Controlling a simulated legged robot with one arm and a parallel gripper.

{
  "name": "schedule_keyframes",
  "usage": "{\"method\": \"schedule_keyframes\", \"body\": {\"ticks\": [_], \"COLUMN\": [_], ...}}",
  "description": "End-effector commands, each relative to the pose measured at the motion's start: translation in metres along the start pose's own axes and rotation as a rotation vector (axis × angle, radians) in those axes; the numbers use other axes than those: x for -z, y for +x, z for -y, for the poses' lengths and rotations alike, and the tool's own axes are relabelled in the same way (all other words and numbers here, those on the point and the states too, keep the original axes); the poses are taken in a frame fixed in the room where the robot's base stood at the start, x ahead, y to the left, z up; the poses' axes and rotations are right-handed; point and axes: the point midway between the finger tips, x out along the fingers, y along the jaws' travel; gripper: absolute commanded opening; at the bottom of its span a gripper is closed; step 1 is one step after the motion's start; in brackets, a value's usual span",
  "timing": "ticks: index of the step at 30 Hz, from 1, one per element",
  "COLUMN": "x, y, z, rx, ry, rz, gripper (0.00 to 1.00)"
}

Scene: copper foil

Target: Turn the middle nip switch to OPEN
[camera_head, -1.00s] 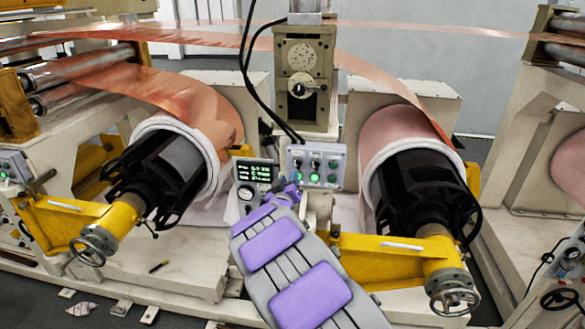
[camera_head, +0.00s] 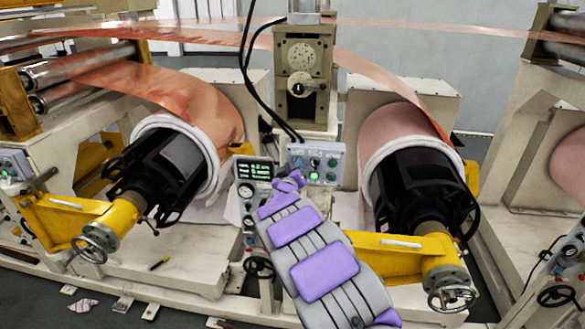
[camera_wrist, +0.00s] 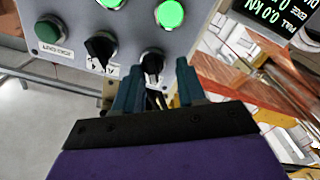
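The middle control panel (camera_head: 328,150) is a grey box with lit green lamps and black knobs, partly hidden behind my gripper (camera_head: 290,178) in the head view. In the wrist view, the panel shows a black selector knob (camera_wrist: 152,63) between the tips of my gripper (camera_wrist: 156,72). The fingers are apart, one on each side of it; I cannot tell whether they touch it. A second black selector knob (camera_wrist: 101,48) sits to its left, with a green button (camera_wrist: 49,30) beyond. Labels are too blurred or hidden to tell which knob is the nip switch.
A dark display box (camera_head: 254,168) with green digits stands left of the panel. Copper rolls on black shafts (camera_head: 165,170) flank the panel, with yellow arms and handwheels (camera_head: 88,245) in front. Black cables (camera_head: 262,100) hang above.

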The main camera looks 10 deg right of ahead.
Motion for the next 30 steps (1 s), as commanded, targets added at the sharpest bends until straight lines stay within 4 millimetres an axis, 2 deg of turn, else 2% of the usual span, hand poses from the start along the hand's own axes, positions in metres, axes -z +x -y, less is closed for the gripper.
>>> {"method": "schedule_keyframes", "body": {"ticks": [1,11,23,30], "x": [0.0006,-0.0013,-0.0029,-0.0051], "y": [0.0009,0.0009,0.0008,0.0008], "z": [-0.0018,-0.0022,-0.0017,-0.0006], "rx": [0.0,-0.002,-0.001,-0.001], "ry": [0.001,0.001,0.012,0.102], "rz": [-0.002,0.002,0.003,0.005], "gripper": [0.3,0.0,0.0,0.0]}}
